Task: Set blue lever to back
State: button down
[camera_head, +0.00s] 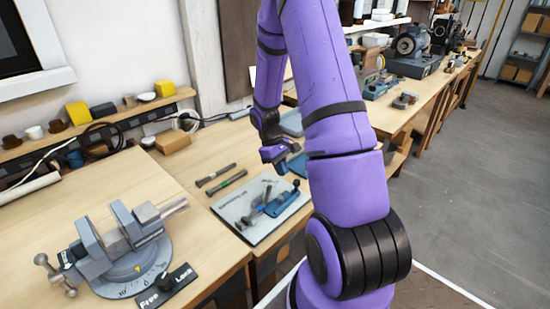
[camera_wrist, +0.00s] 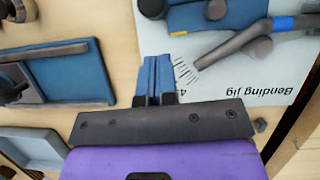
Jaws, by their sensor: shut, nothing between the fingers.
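The bending jig is on a pale plate (camera_head: 237,224) on the bench. The plate also shows in the wrist view (camera_wrist: 215,82), with "Bending jig" printed on it. A dark grey lever with a blue band (camera_wrist: 284,24) lies across the jig in the wrist view. The jig's blue body (camera_wrist: 232,12) is at the top edge there. In the head view the jig (camera_head: 272,203) shows small, with its lever angled. My gripper (camera_wrist: 155,60) is shut and empty, its blue fingertips over the plate's edge, apart from the lever. In the head view my gripper (camera_head: 277,155) is behind the plate.
Two dark-handled tools (camera_head: 222,180) lie left of the plate. A grey vise (camera_head: 125,240) on a round base stands at the front left, beside a "Free/Lock" plate (camera_head: 168,287). Bare bench lies between vise and plate.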

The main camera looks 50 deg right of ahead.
aim_at(291, 190)
jog(key=shift+s+d, duration=0.15)
jog(key=shift+s, duration=1.2)
jog(key=shift+s+m, duration=0.4)
jog(key=shift+s, duration=0.4)
jog(key=w, duration=0.4)
jog(key=shift+w+r, duration=0.3)
jog(key=v, duration=0.9)
jog(key=shift+d+r, duration=0.15)
jog(key=shift+r, duration=0.1)
jog(key=shift+s, duration=0.1)
